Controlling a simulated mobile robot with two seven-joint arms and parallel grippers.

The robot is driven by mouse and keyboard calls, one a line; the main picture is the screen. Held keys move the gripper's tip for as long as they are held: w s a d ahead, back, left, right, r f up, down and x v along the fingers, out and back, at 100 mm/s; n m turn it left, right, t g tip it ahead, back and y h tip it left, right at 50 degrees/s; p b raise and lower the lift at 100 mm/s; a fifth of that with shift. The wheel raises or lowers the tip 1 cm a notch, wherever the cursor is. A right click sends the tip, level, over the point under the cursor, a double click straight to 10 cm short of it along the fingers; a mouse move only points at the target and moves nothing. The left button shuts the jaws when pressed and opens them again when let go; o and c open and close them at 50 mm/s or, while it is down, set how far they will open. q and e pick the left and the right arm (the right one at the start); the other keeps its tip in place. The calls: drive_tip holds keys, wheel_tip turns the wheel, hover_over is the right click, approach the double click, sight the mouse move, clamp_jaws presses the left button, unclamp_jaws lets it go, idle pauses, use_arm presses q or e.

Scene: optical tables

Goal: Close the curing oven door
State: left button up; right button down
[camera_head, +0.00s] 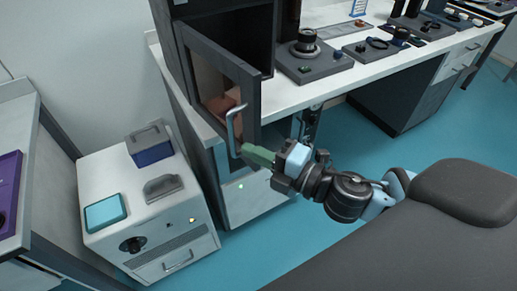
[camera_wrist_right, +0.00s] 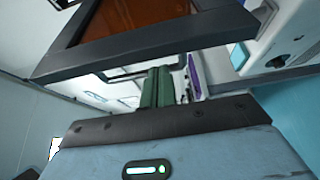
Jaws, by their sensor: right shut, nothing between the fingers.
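The curing oven (camera_head: 234,27) is a dark cabinet on the white bench, at the upper left of the head view. Its door (camera_head: 250,95) stands open, with a dark frame, an amber window and a pale bar handle (camera_head: 232,130). In the wrist view the door frame (camera_wrist_right: 150,44) crosses the top, below its amber window. My right gripper (camera_head: 246,152) has green fingers, shut with nothing between them. The tips are close to the lower part of the handle; I cannot tell whether they touch. In the wrist view the fingers (camera_wrist_right: 158,86) point toward the handle bar. My left gripper is not in view.
A white cabinet (camera_head: 150,225) with a blue box (camera_head: 149,145) and a teal-topped item (camera_head: 105,211) stands at the lower left. Bench instruments (camera_head: 307,55) sit right of the oven. Blue floor (camera_head: 420,125) is open in front of the bench.

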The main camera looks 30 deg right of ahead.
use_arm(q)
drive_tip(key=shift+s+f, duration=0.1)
use_arm(e)
drive_tip(key=shift+w+d, duration=0.1)
drive_tip(key=shift+d, duration=0.3)
